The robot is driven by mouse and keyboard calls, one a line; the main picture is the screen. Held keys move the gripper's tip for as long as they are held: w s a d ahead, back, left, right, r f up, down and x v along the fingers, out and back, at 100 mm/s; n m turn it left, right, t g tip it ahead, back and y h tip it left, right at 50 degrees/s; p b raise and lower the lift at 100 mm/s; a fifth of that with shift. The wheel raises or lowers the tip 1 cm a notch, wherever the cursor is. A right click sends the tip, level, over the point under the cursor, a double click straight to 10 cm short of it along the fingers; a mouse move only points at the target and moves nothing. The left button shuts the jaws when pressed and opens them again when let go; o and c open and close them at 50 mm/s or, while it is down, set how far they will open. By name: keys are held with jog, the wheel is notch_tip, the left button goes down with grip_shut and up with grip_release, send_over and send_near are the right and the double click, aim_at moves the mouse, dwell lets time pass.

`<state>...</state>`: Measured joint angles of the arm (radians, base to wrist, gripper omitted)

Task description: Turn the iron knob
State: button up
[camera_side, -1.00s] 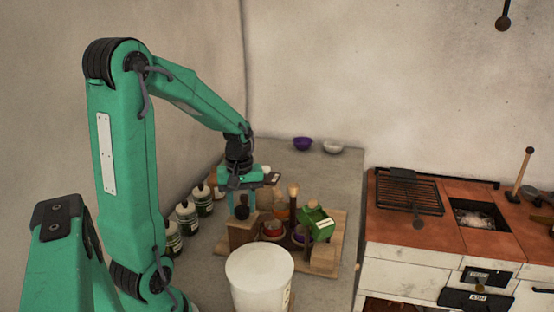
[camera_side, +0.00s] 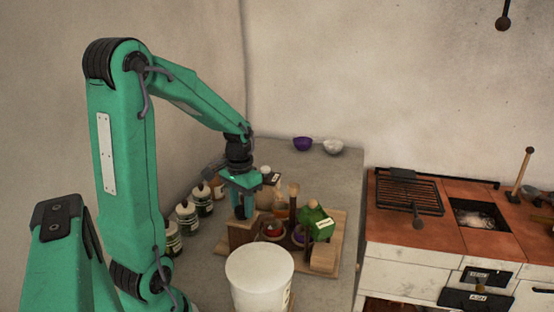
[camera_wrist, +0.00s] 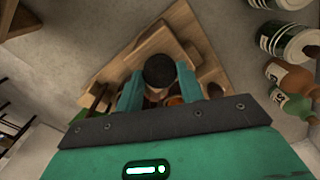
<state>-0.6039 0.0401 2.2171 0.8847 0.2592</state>
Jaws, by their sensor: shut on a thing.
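The iron knob (camera_wrist: 159,70) is a dark round cap in the wrist view, seen from above between my two green fingers. My gripper (camera_wrist: 160,88) is shut on it, one finger on each side. In the side view my gripper (camera_side: 242,212) points straight down over a small wooden block (camera_side: 242,234) at the left of a wooden board. There the knob is mostly hidden behind a finger.
A white bucket (camera_side: 260,277) stands in front of the board (camera_side: 335,236). Close to the right are upright wooden posts and a green-topped piece (camera_side: 314,222). Several labelled bottles (camera_side: 187,218) line the left. Purple (camera_side: 303,144) and white (camera_side: 333,146) bowls stand behind.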

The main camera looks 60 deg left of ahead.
aim_at(242, 208)
jog(key=shift+m, duration=0.8)
jog(key=o, duration=1)
jog(key=shift+r, duration=3.95)
jog(key=shift+d, duration=0.1)
